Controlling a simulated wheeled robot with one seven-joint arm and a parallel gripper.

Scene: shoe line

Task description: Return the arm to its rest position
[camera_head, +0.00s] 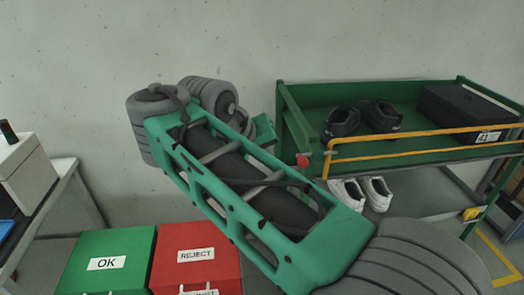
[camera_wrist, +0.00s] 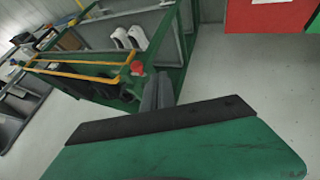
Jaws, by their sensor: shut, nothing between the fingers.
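My arm (camera_head: 265,190), green with grey joints, is raised and bent across the middle of the head view. It covers part of the wall and the near left end of the rack. My gripper (camera_wrist: 158,92) shows in the wrist view as two grey fingers close together, shut and empty. It hangs in free air, with the green rack behind it in that picture. The fingers cannot be made out in the head view, where the arm hides them.
A green rack (camera_head: 306,128) on the right holds black shoes (camera_head: 379,115) and a black box (camera_head: 462,108) above, white shoes (camera_head: 376,193) below. A green OK box (camera_head: 105,262) and red REJECT box (camera_head: 195,262) stand lower left. A table (camera_head: 62,190) is far left.

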